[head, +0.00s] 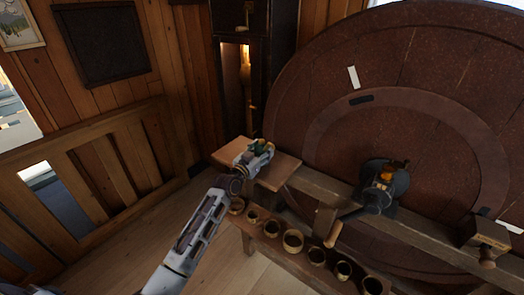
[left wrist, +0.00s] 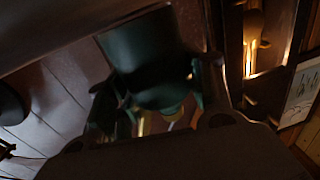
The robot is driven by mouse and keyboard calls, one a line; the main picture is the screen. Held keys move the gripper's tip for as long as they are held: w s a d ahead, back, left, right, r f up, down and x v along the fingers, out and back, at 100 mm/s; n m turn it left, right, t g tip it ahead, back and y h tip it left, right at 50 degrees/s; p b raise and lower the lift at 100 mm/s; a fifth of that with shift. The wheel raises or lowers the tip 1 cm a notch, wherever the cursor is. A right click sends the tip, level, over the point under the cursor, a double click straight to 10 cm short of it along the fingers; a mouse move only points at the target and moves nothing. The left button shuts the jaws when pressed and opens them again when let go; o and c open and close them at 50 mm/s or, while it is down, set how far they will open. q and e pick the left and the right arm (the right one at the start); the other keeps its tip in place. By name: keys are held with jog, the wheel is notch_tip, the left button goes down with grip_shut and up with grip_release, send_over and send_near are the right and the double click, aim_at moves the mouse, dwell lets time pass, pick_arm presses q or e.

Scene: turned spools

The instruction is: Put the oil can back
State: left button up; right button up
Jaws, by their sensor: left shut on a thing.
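The oil can looks dark green in the head view (head: 261,145), with a small part of it showing between the fingers. My left gripper (head: 258,154) is shut on it, over or at the square wooden board (head: 286,168). In the left wrist view the oil can (left wrist: 148,62) fills the space between the two dark fingers, with a brassy bit below it. I cannot tell whether the can touches the board. My right gripper is not in view.
A low wooden bench (head: 275,247) carries several round turned pots. A large brown wheel (head: 330,105) with a dark crank hub (head: 383,185) stands behind a wooden beam. A dark cabinet (head: 283,50) with a lit opening is behind the board. A slatted railing (head: 140,150) is at left.

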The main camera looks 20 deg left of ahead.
pick_arm(q)
jog(key=shift+f, duration=0.1)
dwell(0.3)
jog(key=o, duration=1)
jog(key=shift+o, duration=0.2)
jog(key=shift+v, duration=0.8)
jog(key=b+v, duration=0.1)
jog(key=v, duration=0.9)
jog(key=shift+s, duration=0.2)
